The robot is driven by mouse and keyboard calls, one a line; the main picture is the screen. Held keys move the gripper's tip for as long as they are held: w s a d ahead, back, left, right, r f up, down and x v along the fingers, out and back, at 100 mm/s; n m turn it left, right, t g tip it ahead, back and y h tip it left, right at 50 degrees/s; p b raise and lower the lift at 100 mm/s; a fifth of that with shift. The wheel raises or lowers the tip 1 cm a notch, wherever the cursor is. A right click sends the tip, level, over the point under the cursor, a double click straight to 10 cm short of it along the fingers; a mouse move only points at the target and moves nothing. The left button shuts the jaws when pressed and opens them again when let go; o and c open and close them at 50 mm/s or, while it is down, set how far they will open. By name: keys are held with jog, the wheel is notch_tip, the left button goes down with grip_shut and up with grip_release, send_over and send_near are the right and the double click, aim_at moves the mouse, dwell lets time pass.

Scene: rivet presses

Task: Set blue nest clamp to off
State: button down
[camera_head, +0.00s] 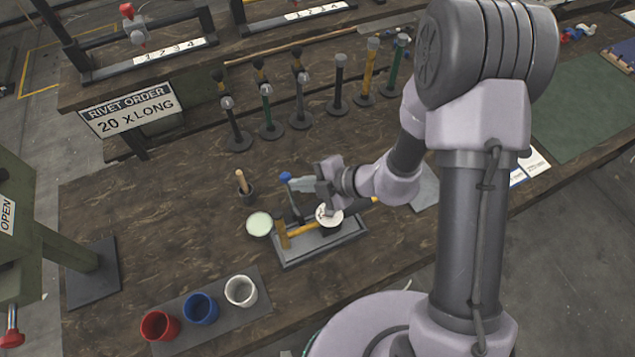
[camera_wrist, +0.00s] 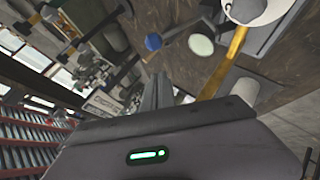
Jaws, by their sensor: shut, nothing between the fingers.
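The blue nest clamp shows as a blue knob (camera_head: 286,177) on a dark lever that rises from the left part of a grey tray-like fixture (camera_head: 292,262). The same blue knob (camera_wrist: 153,42) is just beyond my fingertips in the wrist view. My gripper (camera_head: 302,185) is shut and empty, held above the fixture with its fingers pointing left, close to the knob. I cannot tell whether they touch. A white round-topped part (camera_head: 329,214) sits at the fixture, below my wrist. Part of the clamp's lever and base is hidden.
Red (camera_head: 159,327), blue (camera_head: 201,309) and white (camera_head: 241,291) cups stand in front. Several upright tools (camera_head: 303,108) line the back.

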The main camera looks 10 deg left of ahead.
jog(key=w+a+f, duration=0.1)
jog(key=f, duration=0.1)
jog(key=w+a+f+b, duration=0.1)
jog(key=w+f, duration=0.1)
jog(key=shift+w+a, duration=0.1)
jog(key=shift+a, duration=0.1)
jog(key=shift+r, duration=0.15)
jog(key=w+a+f+g+h+p, duration=0.1)
jog(key=w+a+f+p, duration=0.1)
jog(key=w+p, duration=0.3)
jog(key=shift+w+a+f+p, duration=0.15)
jog(key=shift+w+a+p, duration=0.25)
jog(key=shift+a+p, duration=0.3)
jog(key=shift+m, duration=0.3)
